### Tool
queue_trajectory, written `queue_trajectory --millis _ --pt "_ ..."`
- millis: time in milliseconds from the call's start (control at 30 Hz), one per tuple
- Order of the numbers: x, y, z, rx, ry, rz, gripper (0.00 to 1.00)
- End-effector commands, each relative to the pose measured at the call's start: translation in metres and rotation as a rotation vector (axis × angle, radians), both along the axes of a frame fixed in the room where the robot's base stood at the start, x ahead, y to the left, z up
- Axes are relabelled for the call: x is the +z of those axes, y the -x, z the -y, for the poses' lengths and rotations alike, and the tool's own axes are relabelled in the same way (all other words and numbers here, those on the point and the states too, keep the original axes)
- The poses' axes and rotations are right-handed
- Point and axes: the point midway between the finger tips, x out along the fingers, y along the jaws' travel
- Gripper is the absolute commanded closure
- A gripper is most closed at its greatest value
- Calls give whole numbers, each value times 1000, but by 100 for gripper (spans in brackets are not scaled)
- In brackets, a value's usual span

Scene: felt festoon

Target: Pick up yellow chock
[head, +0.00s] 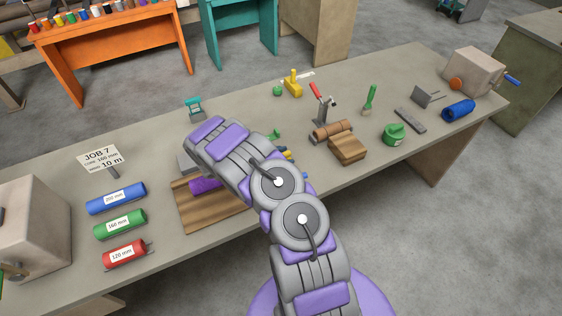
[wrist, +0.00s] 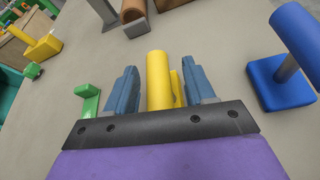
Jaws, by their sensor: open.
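In the wrist view the yellow chock (wrist: 157,72) stands between the two blue fingers of my gripper (wrist: 163,84). Its round yellow post shows, with a narrower yellow part beside it; its lower end is hidden behind the gripper's dark bar. The fingers are open on either side of it, with a small gap showing at the left; contact on the right I cannot tell. In the head view my arm hides most of the chock, and only a bit of yellow (head: 287,153) shows past it.
A blue chock (wrist: 281,82) stands close to the right, and a green piece (wrist: 88,101) close to the left. Another yellow block with a post (head: 292,87) stands farther back. A clamp (head: 321,107) and brown rolls (head: 333,130) lie beyond the gripper.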

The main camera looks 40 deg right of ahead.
Motion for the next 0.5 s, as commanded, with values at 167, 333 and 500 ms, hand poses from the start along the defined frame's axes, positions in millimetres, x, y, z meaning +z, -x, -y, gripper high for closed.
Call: queue_trajectory --millis 167,333,500 --pt "0 0 0 0 0 0 54" --pt "0 0 -1 0 -1 0 70" --pt "0 0 -1 0 -1 0 86"
